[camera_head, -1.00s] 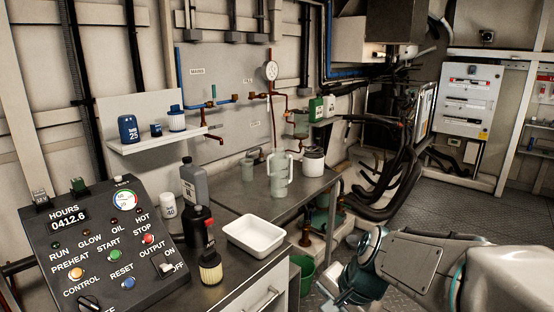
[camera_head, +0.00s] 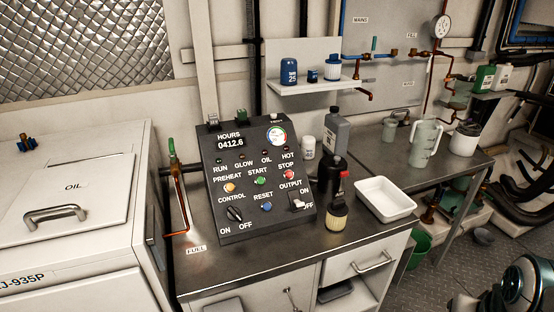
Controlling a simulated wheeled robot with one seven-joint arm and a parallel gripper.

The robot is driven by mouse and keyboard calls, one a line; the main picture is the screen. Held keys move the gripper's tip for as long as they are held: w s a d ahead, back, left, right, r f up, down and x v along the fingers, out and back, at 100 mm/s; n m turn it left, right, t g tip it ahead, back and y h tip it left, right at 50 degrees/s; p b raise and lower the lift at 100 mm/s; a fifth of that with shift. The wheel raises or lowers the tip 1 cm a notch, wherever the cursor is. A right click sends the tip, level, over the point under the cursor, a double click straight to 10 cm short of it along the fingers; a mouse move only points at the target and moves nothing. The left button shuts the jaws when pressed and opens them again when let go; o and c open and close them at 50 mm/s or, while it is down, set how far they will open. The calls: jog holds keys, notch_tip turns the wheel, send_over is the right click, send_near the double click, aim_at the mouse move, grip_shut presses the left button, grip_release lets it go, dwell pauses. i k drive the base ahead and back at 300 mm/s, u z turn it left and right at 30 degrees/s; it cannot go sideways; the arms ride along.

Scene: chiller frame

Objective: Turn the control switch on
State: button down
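The control switch (camera_head: 235,214) is a black rotary knob at the lower left of a dark sloped control panel (camera_head: 222,189). The word CONTROL is above it, ON is below left and OFF is below right. The knob looks slanted, but which label it points to is too small to tell for sure. Nothing covers the knob. Part of my arm shows at the bottom right corner, far to the right of the panel. My gripper's fingers are outside the picture, and nothing of mine touches the panel.
The panel stands on a metal counter (camera_head: 330,250). A white output switch (camera_head: 297,201) and coloured buttons share its face. Bottles and a white tray (camera_head: 385,199) stand to its right. A copper pipe with a green-handled valve (camera_head: 173,160) rises close on its left, beside a white cabinet (camera_head: 80,260).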

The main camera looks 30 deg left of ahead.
aim_at(234, 214)
jog(key=u, duration=1.45)
jog(key=k, duration=0.5)
jog(key=u, duration=0.5)
jog(key=i, duration=0.6)
jog(key=z, duration=0.4)
